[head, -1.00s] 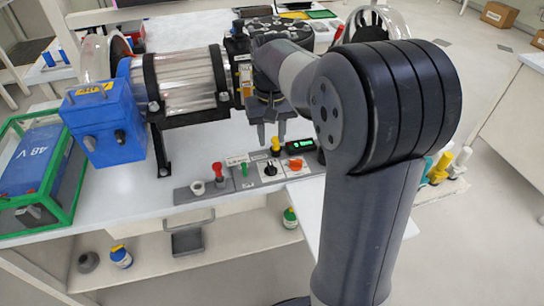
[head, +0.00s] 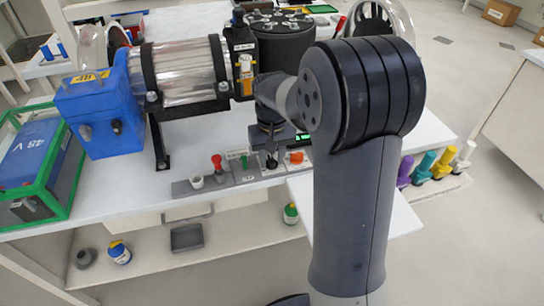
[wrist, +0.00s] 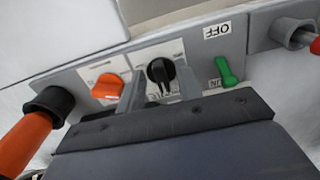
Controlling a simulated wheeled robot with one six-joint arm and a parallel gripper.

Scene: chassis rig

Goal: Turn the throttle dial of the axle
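A black rotary dial (wrist: 159,72) sits on a white plate of the grey control panel (wrist: 205,65) in the wrist view. I take it for the throttle dial, but no readable label confirms that. My gripper (wrist: 160,90) is open, with one grey finger on each side of the dial. A gap seems to remain on both sides; whether a finger touches it cannot be told. In the head view my gripper (head: 271,160) is low over the panel, at the bench's front edge, and largely covers the dial.
An orange knob (wrist: 108,86) is close beside the left finger. A green lever (wrist: 228,71) is to the right, near an OFF label (wrist: 217,31). A red-tipped lever (wrist: 303,36) and an orange handle (wrist: 26,142) flank the panel. The blue box (head: 103,113) stands left in the head view.

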